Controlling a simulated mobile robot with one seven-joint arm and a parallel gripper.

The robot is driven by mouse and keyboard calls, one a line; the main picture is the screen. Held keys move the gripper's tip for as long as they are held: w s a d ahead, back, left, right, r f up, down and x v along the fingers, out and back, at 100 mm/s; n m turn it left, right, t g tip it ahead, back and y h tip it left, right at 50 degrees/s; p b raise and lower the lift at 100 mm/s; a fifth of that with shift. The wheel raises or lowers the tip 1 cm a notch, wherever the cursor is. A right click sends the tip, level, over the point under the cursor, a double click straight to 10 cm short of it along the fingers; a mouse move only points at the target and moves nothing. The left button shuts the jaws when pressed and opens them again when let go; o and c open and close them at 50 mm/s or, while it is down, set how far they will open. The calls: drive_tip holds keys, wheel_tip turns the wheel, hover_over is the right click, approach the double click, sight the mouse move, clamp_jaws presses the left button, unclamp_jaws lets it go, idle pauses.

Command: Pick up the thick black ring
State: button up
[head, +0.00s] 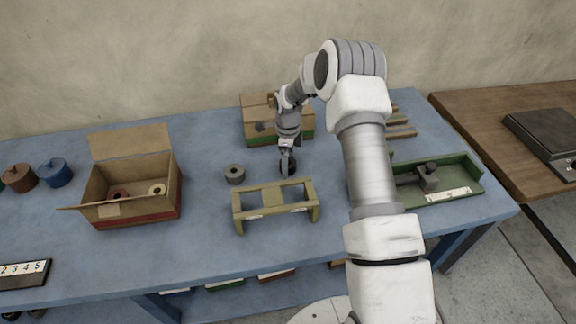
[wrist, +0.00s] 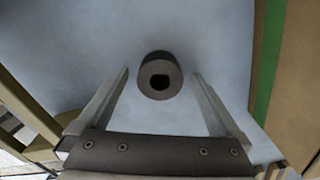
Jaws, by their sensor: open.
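A thick black ring (wrist: 160,62) with a dark hole shows in the wrist view, centred between the tips of my gripper (wrist: 161,76). Clear gaps show between the ring and both fingers. My gripper is open and holds nothing. In the head view, my gripper (head: 285,171) reaches down at the blue table behind the wooden stand, and the dark ring (head: 293,166) shows right beside the fingers, partly hidden by them. I cannot tell how far down around the ring the fingertips are. Another grey ring (head: 235,174) lies on the table to the left.
A wooden stand (head: 275,194) is just in front of my gripper. A cardboard box with a green band (head: 258,139) is close behind. An open box (head: 160,205) with rings inside stands left. A green tray (head: 464,183) with a dark tool is at right.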

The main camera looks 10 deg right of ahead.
drive_tip(key=shift+f, duration=0.35)
drive_tip(key=shift+c, duration=0.3)
drive_tip(key=c, duration=1.4)
drive_tip(key=shift+r, duration=0.2)
